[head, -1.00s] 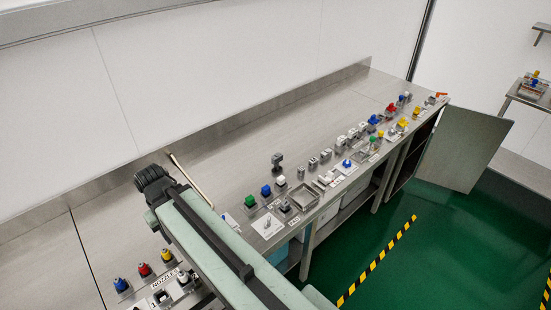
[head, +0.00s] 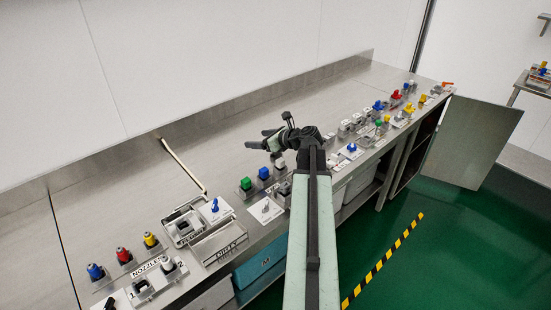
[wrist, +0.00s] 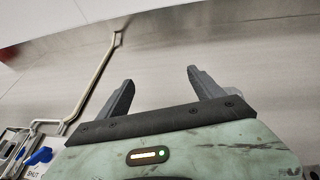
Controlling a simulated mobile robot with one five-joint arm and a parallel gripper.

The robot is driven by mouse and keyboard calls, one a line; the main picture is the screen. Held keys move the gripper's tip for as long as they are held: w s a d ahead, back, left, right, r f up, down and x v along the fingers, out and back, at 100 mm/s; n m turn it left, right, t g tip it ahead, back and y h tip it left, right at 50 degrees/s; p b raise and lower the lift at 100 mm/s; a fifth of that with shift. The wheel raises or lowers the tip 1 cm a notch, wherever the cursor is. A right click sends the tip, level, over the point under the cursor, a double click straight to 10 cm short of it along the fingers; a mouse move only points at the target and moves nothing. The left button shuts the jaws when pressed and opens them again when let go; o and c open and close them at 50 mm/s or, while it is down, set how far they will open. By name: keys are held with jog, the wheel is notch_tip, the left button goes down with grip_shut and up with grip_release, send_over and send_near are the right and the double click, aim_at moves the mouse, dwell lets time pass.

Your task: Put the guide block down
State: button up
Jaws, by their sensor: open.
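My gripper (head: 260,138) is over the bench near its middle, with its fingers pointing left. In the wrist view my gripper (wrist: 160,75) is open, with nothing between its two dark fingers; plain bench surface shows beyond them. I cannot make out the guide block for certain in either current view. My arm and gripper cover part of the bench where a dark grey upright piece stood in the earlier head view.
A washer housing with a bent rail (head: 185,168), a DIRTY bin (head: 218,243) and nozzles (head: 123,255) stand at left. Several small parts line the front right. The bench's back strip is clear.

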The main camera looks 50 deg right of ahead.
jog(key=s+d, duration=0.2)
jog(key=d, duration=0.1)
jog(key=s+d+f+m+h+b, duration=0.1)
jog(key=s+d, duration=0.2)
jog(key=s+d+f+m+h, duration=0.1)
jog(key=s+d, duration=0.2)
jog(key=shift+d+f, duration=0.1)
jog(key=shift+d, duration=0.15)
jog(key=b+x, duration=0.3)
jog(key=x, duration=0.5)
jog(key=shift+d+f+b, duration=0.1)
jog(key=shift+f+b, duration=0.05)
jog(key=shift+b, duration=0.15)
jog(key=shift+s, duration=0.1)
jog(key=c, duration=1.6)
